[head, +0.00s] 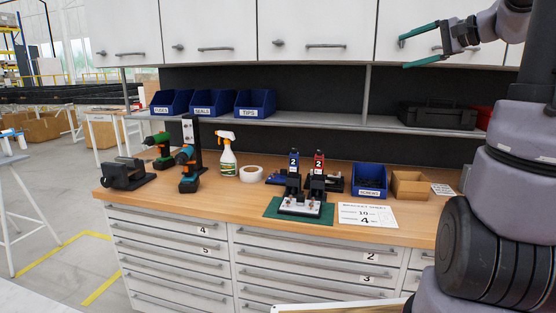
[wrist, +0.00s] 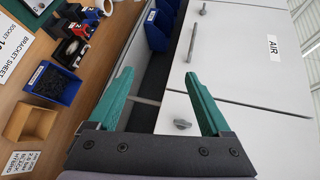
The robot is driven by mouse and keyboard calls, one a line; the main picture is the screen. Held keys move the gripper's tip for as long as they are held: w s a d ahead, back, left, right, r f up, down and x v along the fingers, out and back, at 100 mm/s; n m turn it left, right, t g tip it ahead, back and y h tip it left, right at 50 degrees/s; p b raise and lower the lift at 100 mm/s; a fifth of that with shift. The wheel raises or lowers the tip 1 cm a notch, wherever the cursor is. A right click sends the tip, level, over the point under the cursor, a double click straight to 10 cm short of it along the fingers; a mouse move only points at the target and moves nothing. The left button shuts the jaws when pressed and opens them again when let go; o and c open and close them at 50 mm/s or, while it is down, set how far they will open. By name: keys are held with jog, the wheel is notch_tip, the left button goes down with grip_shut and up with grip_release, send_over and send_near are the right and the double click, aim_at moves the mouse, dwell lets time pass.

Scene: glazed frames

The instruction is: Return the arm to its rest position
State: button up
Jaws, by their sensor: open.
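My gripper (head: 418,47) is at the upper right in the head view, raised in front of the white wall cabinets (head: 313,22). Its two green fingers are spread apart with nothing between them. In the wrist view my gripper (wrist: 163,95) is also open and empty, with cabinet doors (wrist: 235,55) behind and beside the fingers. My arm comes in from the right side of the head view.
The wooden workbench (head: 240,195) below holds drills (head: 187,167), a spray bottle (head: 227,158), a blue bin (head: 369,180), a cardboard box (head: 410,186) and a green mat (head: 272,209). A shelf (head: 330,124) carries blue bins and a black case (head: 437,115) below the gripper.

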jog(key=s+a+f+n+g+h, duration=0.3)
jog(key=s+a+f+g, duration=0.3)
jog(key=s+a, duration=0.7)
jog(key=s+f+n+t+h, duration=0.1)
jog(key=s+f+n+h, duration=0.2)
jog(key=s+f, duration=0.4)
jog(key=shift+s+a+t+h, duration=0.3)
jog(key=shift+s+h, duration=0.4)
jog(key=shift+s, duration=0.35)
jog(key=shift+f, duration=0.1)
